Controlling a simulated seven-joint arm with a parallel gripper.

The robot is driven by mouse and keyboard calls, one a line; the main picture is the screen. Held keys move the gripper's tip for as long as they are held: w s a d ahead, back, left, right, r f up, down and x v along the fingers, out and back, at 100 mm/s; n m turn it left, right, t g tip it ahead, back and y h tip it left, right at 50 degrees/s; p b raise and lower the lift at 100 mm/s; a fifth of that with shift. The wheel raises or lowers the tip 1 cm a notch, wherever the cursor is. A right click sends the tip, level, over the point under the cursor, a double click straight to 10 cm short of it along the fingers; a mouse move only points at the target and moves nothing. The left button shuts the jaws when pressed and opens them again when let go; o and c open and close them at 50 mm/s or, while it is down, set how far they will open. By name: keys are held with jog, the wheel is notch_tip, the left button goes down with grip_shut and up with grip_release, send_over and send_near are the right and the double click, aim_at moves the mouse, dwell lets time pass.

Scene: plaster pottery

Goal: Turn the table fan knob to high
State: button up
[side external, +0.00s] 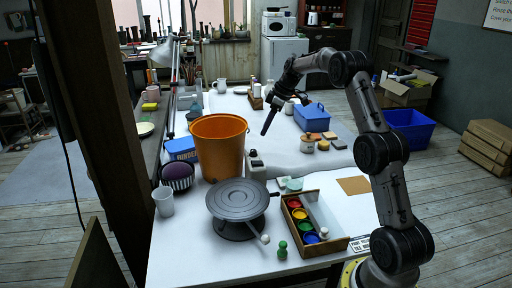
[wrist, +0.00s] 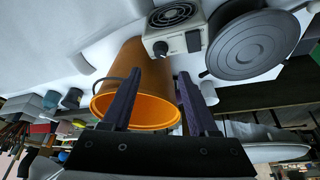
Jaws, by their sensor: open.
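The small white table fan (wrist: 180,38) shows in the wrist view as a box with a round dark grille and a black knob (wrist: 161,48) on its front. It stands between the orange bucket and the grey turntable. In the side view the fan (side external: 257,172) is small, and its knob setting is too small to read. My gripper (wrist: 158,80) is open and empty, with its two dark fingers apart in front of the bucket. In the side view my gripper (side external: 267,127) hangs above the table, behind and above the fan, apart from it.
The tall orange bucket (side external: 217,148) stands just left of the fan. The grey turntable (side external: 237,201) is in front, beside a wooden box (side external: 330,235) of colour pots.

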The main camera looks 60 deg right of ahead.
aim_at(254, 150)
jog(key=x, duration=0.9)
jog(key=shift+w+a+f, duration=0.1)
jog(key=shift+f, duration=0.3)
grip_shut()
